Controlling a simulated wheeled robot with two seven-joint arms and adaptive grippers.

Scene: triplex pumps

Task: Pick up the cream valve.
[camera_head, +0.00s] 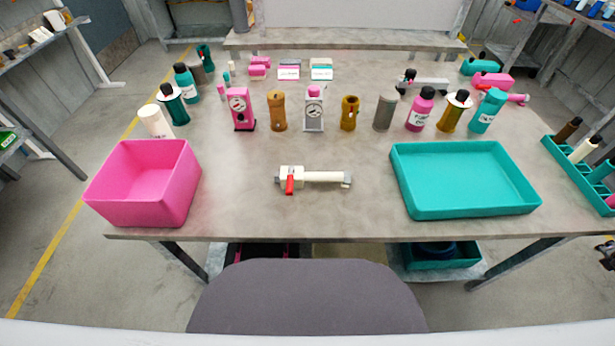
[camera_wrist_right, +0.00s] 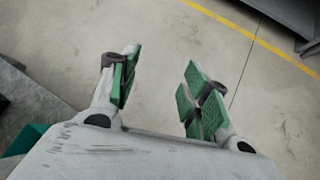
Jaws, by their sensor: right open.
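The cream valve (camera_head: 320,178) lies flat on the table near its front middle, with a red lever (camera_head: 290,184) at its left end. Its body runs left to right, and nothing covers it. My right gripper (camera_wrist_right: 160,90) is open and empty in the right wrist view, with green pads, above bare floor and away from the valve. A small dark part at the right edge of the head view may belong to my right arm. My left gripper is in neither view.
A pink bin (camera_head: 145,185) stands left of the valve and a teal tray (camera_head: 465,180) right of it, on the grey table (camera_head: 345,215). Bottles, gauges and cylinders stand in a row behind. The table around the valve is clear. A chair (camera_head: 305,295) stands at the front.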

